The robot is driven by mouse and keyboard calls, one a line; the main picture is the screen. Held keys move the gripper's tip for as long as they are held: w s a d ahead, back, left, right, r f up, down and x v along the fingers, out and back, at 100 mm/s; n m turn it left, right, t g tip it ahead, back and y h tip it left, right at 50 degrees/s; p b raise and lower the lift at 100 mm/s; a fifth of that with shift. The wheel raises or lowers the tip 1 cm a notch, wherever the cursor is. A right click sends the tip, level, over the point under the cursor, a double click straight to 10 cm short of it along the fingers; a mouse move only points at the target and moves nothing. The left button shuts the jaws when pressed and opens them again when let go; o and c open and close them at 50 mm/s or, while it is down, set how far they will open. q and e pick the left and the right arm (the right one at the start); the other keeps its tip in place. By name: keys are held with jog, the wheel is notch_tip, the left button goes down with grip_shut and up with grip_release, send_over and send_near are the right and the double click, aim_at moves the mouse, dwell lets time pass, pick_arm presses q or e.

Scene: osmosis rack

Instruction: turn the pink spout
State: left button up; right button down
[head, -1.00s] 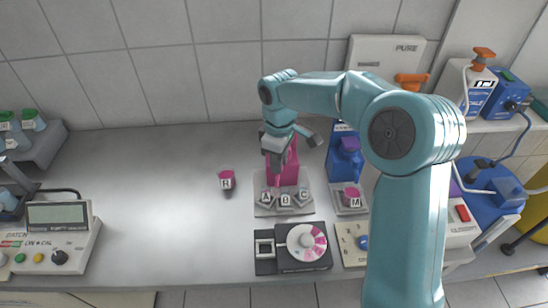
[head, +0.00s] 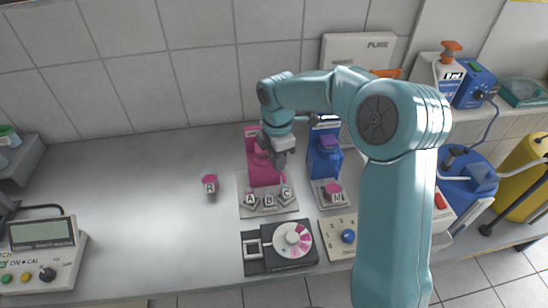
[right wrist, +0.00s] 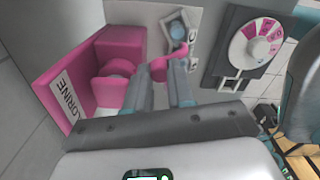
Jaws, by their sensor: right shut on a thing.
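The pink dispenser (head: 262,174) stands at the back of the bench, behind a plate with cups A, B and C. It also shows in the right wrist view (right wrist: 121,44), with a label reading "LORINE" in part. My right gripper (head: 281,158) is at its upper front. In the right wrist view, the two fingers (right wrist: 166,88) are shut on the pink spout (right wrist: 170,63), whose curved end shows just past the fingertips. In the head view, the gripper hides most of the spout. My left gripper is not in view.
A blue dispenser (head: 325,160) stands close on the right, with cup M (head: 334,190) before it. Cup R (head: 210,184) stands alone on the left. A dial box (head: 292,238) is in front. The bench's left middle is clear.

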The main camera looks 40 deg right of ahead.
jog(key=shift+d+f+n, duration=0.1)
jog(key=shift+f+n, duration=0.05)
jog(key=shift+n, duration=0.15)
jog(key=c, duration=1.3)
grip_release()
jog(key=shift+o, duration=0.2)
notch_tip(320, 180, up, 16)
jog(key=shift+r, duration=0.2)
